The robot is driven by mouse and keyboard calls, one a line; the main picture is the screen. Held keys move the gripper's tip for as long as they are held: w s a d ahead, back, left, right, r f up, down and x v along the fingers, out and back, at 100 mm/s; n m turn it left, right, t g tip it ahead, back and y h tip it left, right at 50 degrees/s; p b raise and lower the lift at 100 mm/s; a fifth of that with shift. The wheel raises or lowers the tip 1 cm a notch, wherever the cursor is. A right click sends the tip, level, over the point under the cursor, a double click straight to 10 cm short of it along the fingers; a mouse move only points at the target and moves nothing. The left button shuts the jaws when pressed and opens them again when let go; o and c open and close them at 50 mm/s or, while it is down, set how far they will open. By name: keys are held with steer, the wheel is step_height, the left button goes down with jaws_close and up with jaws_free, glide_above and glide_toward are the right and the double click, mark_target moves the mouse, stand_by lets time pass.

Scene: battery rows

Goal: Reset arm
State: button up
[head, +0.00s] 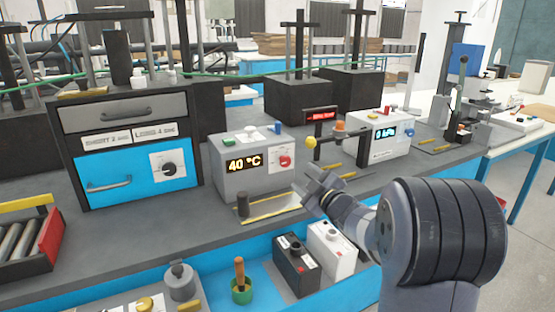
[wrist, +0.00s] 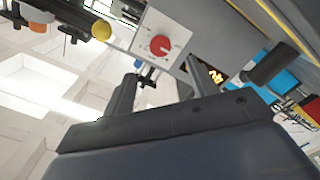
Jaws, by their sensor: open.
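My gripper (head: 318,185) is open and empty above the grey bench, in front of the gap between the two controller boxes. In the wrist view its two fingers (wrist: 158,88) stand apart with nothing between them. My arm comes in from the right of the head view. The grey controller box (head: 232,180) shows 40 °C and has a red knob (head: 285,161). A red knob on a white plate also shows in the wrist view (wrist: 160,45). The white controller box (head: 375,148) stands to the right, behind my arm.
A cabinet with a blue drawer (head: 150,187) stands at left. A tray of cylinders (head: 58,230) is at the far left. A dark battery (head: 290,280) and a white battery (head: 335,262) stand below the bench edge. A yellow ball-ended lever (head: 311,142) is close behind my gripper.

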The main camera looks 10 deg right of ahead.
mark_target(287, 162)
steer(key=x, duration=1)
steer(key=shift+w+f, duration=0.1)
steer(key=v, duration=1.1)
steer(key=x, duration=1.1)
steer(key=shift+w+p, duration=0.1)
steer(key=shift+p, duration=0.3)
steer(key=shift+r+m+p, duration=0.3)
steer(key=shift+m+p, duration=0.7)
steer(key=shift+p, duration=0.1)
steer(key=m+p, duration=0.3)
steer(key=p, duration=0.1)
steer(key=shift+m, duration=0.4)
steer(key=m+p, duration=0.3)
steer(key=p, duration=0.1)
steer(key=shift+p, duration=0.3)
steer(key=b+v, duration=0.1)
steer(key=v, duration=0.9)
steer(key=shift+s+f+b, duration=0.25)
steer(key=shift+b, duration=0.15)
